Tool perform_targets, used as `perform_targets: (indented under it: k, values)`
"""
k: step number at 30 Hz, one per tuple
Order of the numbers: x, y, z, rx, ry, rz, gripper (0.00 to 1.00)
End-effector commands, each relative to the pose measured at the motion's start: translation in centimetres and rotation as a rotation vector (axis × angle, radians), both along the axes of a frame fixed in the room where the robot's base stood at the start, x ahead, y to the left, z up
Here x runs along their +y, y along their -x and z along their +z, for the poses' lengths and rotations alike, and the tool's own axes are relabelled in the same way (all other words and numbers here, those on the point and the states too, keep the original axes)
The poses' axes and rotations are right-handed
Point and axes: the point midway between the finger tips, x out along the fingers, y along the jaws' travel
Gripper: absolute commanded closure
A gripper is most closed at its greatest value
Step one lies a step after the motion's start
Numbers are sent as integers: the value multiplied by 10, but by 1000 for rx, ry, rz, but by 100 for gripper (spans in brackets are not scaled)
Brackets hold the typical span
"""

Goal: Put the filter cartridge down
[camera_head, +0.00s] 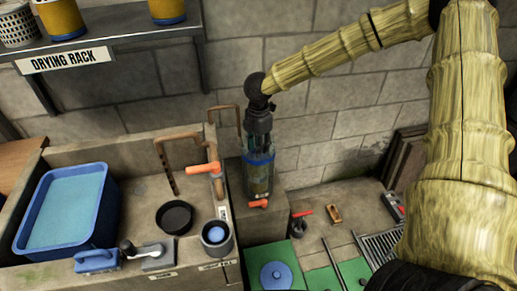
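My gripper (259,146) points down at the mouth of a clear cylindrical housing (249,188) near the middle of the view. A yellowish cylinder with a blue band, which looks like the filter cartridge (260,183), shows through the clear wall below my gripper. It looks upright. The fingertips are small and dark against the housing, so I cannot tell whether they are shut on the cartridge or apart from it. The cartridge's underside is hidden.
A drying rack (110,45) with yellow-and-blue cylinders hangs at upper left. A blue tub (105,205) of water, a black dish (174,217) and a grey cup (216,239) stand on the left bench. Orange-handled valves (203,168) flank the housing. A floor grate (382,245) lies right.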

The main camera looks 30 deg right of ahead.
Motion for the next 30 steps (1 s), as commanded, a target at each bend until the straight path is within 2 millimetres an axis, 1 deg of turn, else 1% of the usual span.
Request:
perform_targets:
  k: [1, 9, 15, 18, 21, 30]
  values:
    - [0, 0, 10, -2, 1, 0, 69]
    - [0, -1, 59, -3, 0, 0, 69]
    - [0, 0, 88, -1, 1, 1, 69]
    - [0, 0, 98, -1, 0, 1, 69]
    - [0, 0, 104, 0, 0, 0, 69]
    - [0, 0, 106, 1, 0, 1, 69]
